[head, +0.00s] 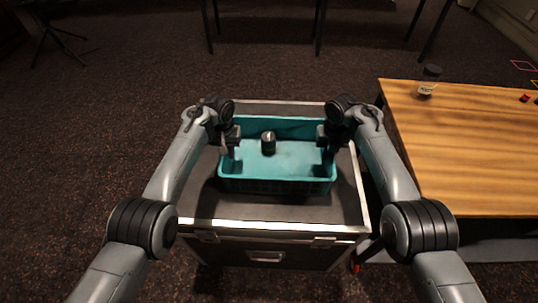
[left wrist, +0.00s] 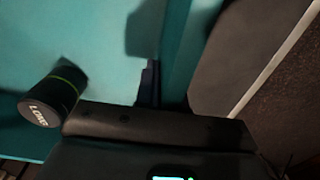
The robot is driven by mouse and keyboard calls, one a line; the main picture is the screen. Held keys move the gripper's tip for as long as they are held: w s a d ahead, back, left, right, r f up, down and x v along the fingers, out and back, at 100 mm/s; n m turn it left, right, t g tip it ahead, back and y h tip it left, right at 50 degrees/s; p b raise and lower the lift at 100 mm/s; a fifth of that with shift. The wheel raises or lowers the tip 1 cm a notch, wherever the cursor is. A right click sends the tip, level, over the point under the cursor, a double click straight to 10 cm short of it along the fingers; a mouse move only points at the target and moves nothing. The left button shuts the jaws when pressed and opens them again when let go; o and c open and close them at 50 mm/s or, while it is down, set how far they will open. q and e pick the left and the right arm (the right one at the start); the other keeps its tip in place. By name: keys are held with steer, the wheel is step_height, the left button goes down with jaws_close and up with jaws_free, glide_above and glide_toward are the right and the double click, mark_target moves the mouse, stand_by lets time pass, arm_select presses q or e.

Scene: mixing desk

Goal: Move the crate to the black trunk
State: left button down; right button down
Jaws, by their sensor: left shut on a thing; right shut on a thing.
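The teal crate (head: 290,186) is over the top of the black trunk (head: 345,200), within its metal-edged outline. I cannot tell whether the crate rests on the lid or hangs just above it. A dark cylindrical container (head: 268,143) stands inside the crate; it also shows in the left wrist view (left wrist: 48,100) with a green band. My left gripper (head: 231,153) is shut on the crate's left wall. My right gripper (head: 328,150) is shut on its right wall. The fingertips are partly hidden by the crate walls and wrists.
A wooden table (head: 470,150) stands to the right, close to the trunk. A jar with a dark lid (head: 428,80) stands on its far left corner. Small red items (head: 525,98) lie at its right. Dark carpet (head: 80,130) is clear on the left.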

arm_select(q)
steer(key=shift+a+f, duration=0.15)
steer(key=shift+f, duration=0.3)
arm_select(e)
steer(key=shift+d+f, duration=0.1)
steer(key=shift+f, duration=0.3)
arm_select(q)
steer(key=c, duration=1.3)
jaws_free()
steer(key=shift+r, duration=0.1)
arm_select(e)
steer(key=c, duration=1.3)
jaws_free()
arm_select(q)
steer(key=shift+o, duration=0.3)
arm_select(e)
steer(key=shift+o, duration=0.3)
steer(key=shift+w+r, duration=0.1)
